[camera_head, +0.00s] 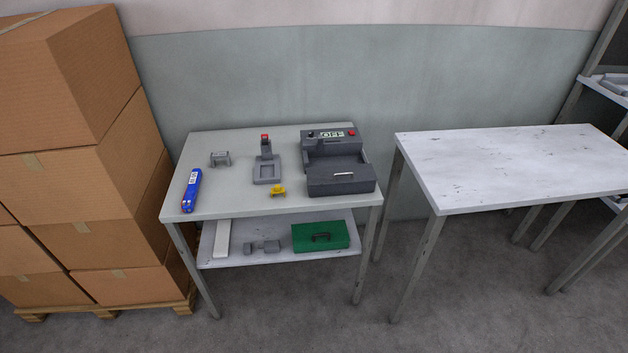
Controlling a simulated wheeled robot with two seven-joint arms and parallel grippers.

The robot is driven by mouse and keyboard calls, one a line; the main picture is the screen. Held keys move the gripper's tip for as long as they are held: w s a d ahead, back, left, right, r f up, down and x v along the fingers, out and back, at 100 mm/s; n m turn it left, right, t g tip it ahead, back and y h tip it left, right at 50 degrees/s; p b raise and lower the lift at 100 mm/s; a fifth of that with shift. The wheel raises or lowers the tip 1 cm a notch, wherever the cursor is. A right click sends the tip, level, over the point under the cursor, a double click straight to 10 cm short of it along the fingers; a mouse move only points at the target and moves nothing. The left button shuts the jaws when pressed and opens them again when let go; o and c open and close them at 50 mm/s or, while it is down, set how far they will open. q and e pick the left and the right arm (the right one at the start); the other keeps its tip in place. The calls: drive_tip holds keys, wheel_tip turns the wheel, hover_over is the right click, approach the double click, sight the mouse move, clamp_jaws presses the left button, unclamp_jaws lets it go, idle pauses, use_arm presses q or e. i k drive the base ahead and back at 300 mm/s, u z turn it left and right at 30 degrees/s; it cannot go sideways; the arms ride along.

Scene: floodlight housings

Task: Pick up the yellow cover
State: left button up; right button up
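A small yellow piece (278,191), which looks like the yellow cover, sits near the front edge of the left table's top (235,205). It stands just in front of a grey fixture (266,170) with a red top and to the left of a dark grey machine (340,178). It is small in the picture, so its exact shape is hard to tell. Nothing touches or covers it that I can see. Neither of my grippers shows in the head view.
A blue tool (191,190) and a small grey bracket (220,159) lie on the same table. The lower shelf holds a green box (320,236). Stacked cardboard boxes (75,180) stand at left. A bare white table (520,165) stands at right, with a gap between the tables.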

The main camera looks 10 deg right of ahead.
sight(277, 190)
drive_tip(key=u, duration=0.15)
drive_tip(key=i, duration=0.9)
drive_tip(key=u, duration=0.85)
